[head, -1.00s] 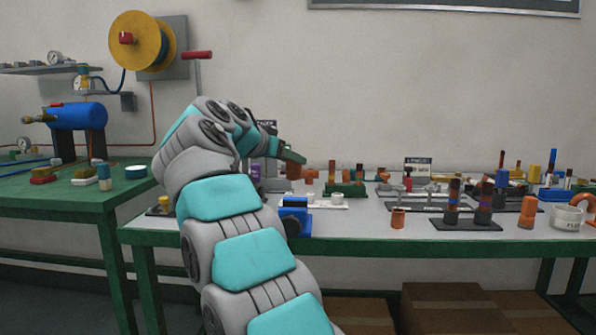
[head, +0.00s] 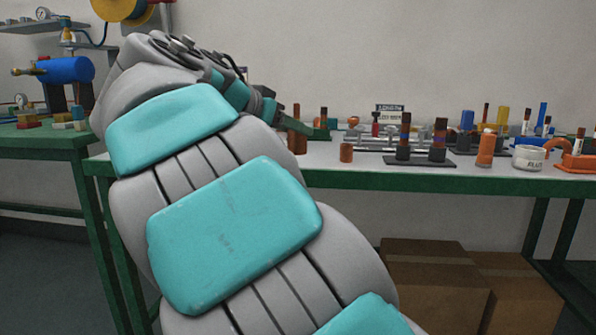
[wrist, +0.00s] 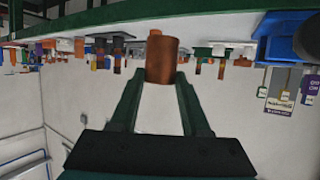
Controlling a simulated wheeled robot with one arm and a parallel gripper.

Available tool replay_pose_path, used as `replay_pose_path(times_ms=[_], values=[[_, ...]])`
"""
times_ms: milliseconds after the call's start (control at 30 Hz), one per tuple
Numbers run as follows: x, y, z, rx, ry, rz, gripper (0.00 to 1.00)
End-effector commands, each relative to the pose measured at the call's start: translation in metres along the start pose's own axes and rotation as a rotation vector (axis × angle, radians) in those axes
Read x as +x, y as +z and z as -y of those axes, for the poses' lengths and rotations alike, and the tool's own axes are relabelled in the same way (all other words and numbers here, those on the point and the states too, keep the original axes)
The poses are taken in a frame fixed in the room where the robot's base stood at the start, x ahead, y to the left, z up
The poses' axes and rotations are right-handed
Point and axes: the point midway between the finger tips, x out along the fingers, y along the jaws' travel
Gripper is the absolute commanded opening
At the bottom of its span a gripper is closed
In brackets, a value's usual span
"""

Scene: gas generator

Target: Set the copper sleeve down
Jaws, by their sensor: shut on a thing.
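My gripper (wrist: 162,78) is shut on a copper sleeve (wrist: 162,58), a short brown-orange cylinder between its two green fingertips in the wrist view. In the head view the held sleeve (head: 297,141) shows at the end of my arm, over the table's left part. My arm hides much of the gripper there. The wrist view is upside down, with the table (wrist: 60,27) along the top. Whether the sleeve touches the tabletop cannot be told.
Another copper-coloured cylinder (head: 346,153) stands near the table's front edge (head: 400,180). A dark rack with two rods (head: 420,161), an orange bottle (head: 486,148) and a white tub (head: 528,157) stand to its right. A green bench (head: 35,140) is at left. Bare tabletop shows near the front edge.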

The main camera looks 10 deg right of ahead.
Motion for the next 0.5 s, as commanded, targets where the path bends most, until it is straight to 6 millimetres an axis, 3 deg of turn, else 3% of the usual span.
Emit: replay_pose_path(times_ms=[167, 500], values=[[0.009, 0.003, -0.005, 0.007, 0.017, 0.001, 0.0], [0.057, -0.011, 0.032, 0.004, 0.016, 0.002, 0.0]])
